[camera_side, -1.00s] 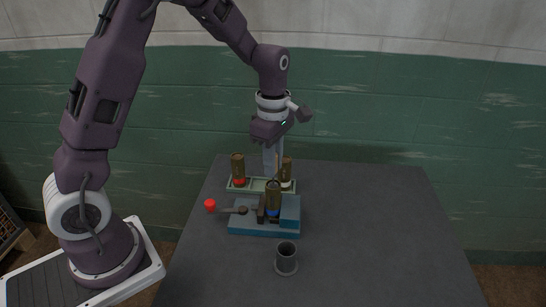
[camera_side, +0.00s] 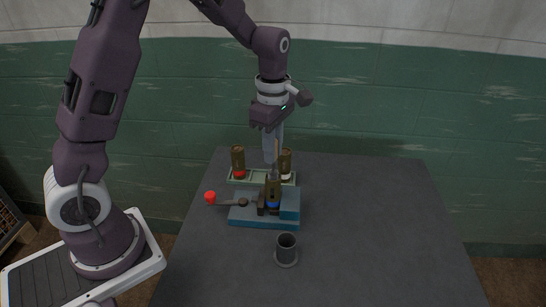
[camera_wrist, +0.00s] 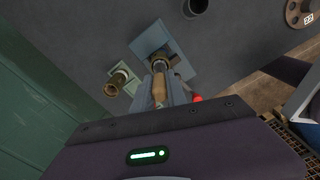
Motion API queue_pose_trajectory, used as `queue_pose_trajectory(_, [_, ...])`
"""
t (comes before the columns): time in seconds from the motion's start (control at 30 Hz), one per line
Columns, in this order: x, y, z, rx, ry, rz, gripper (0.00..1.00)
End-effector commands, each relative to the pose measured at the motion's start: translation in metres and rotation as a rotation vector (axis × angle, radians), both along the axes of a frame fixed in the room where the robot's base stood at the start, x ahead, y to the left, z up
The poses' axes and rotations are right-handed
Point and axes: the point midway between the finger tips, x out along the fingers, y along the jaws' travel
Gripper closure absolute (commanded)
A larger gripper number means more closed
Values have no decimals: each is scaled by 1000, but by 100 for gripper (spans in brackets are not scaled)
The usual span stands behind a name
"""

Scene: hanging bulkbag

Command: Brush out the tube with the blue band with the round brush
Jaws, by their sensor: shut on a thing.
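The tube with the blue band (camera_side: 273,194) stands upright in a vise on a blue base (camera_side: 248,217). It also shows below my gripper in the wrist view (camera_wrist: 159,63). My gripper (camera_side: 273,155) is above this tube, shut on the round brush, whose tan handle (camera_wrist: 159,90) shows between the fingers in the wrist view. The brush points down at the tube's mouth. I cannot tell whether its bristles are inside the tube.
A red-banded tube (camera_side: 238,162) and a white-banded tube (camera_side: 286,164) stand in a pale green rack (camera_side: 236,181) behind the vise. The vise's red-knobbed lever (camera_side: 210,197) sticks out left. A grey cup (camera_side: 286,249) stands in front. The table's right side is clear.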

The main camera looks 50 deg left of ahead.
Motion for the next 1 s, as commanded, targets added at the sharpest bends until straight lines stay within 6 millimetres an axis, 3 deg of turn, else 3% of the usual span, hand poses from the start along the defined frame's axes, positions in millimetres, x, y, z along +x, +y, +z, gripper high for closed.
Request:
queue_pose_trajectory(0.3, [0, 0, 1, 0, 1, 1, 100])
queue_pose_trajectory(0.7, [0, 0, -40, -1, 2, 2, 100])
queue_pose_trajectory(1.0, [0, 0, -43, 0, 0, 1, 100])
